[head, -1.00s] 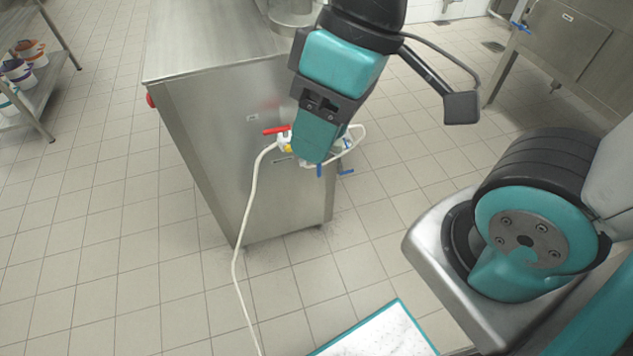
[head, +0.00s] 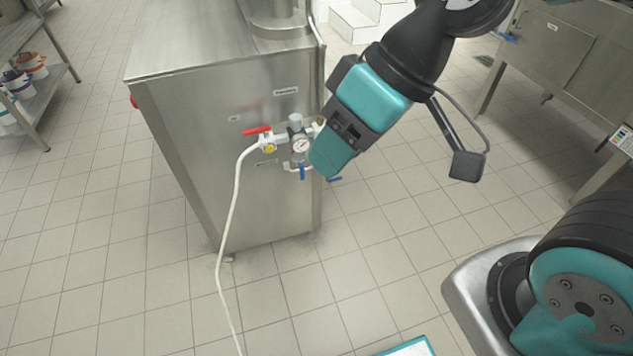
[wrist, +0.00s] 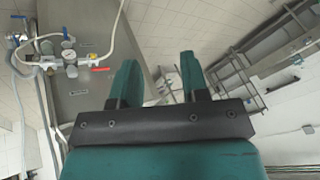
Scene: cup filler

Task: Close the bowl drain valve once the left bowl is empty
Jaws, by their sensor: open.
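A valve assembly is mounted on the end of a steel cabinet (head: 262,205). It has a red lever (head: 257,130) lying nearly level, a round gauge (head: 300,146), and blue handles (head: 303,171) below. In the wrist view the red lever (wrist: 101,69) and the gauge (wrist: 68,57) show at the upper left, off to the side of the fingers. My gripper (head: 328,172) covers the right part of the assembly in the head view. Its teal fingers are apart and empty in the wrist view (wrist: 158,78). I cannot tell which handle is the bowl drain valve. I cannot identify the left bowl or see its contents.
A white hose (head: 229,215) runs from the assembly down to the floor. A steel tank (head: 560,45) with a blue-handled tap (head: 508,38) stands at the right. A shelf with buckets (head: 31,66) is at the far left. The tiled floor between is open.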

